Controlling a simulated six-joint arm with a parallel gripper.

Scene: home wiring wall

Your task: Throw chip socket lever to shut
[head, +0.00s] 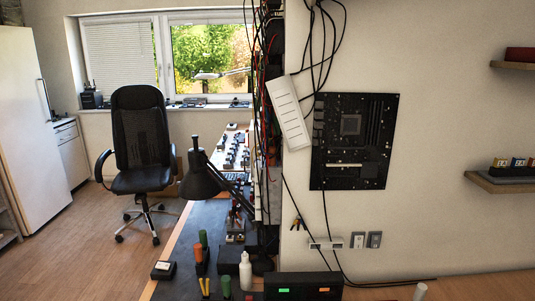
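A black circuit board (334,170) is mounted upright on the light wall right of centre in the head view. A square grey chip socket (351,124) sits in its upper middle part. The socket's lever is too small to make out, so I cannot tell whether it is up or down. My gripper is not in view.
A white slotted panel (286,112) hangs tilted left of the board, with black cables (323,50) above. Wall sockets (374,240) are below. Shelves (500,182) are at right. A desk with a black lamp (203,180), bottle (246,270) and black box (303,286) is lower left.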

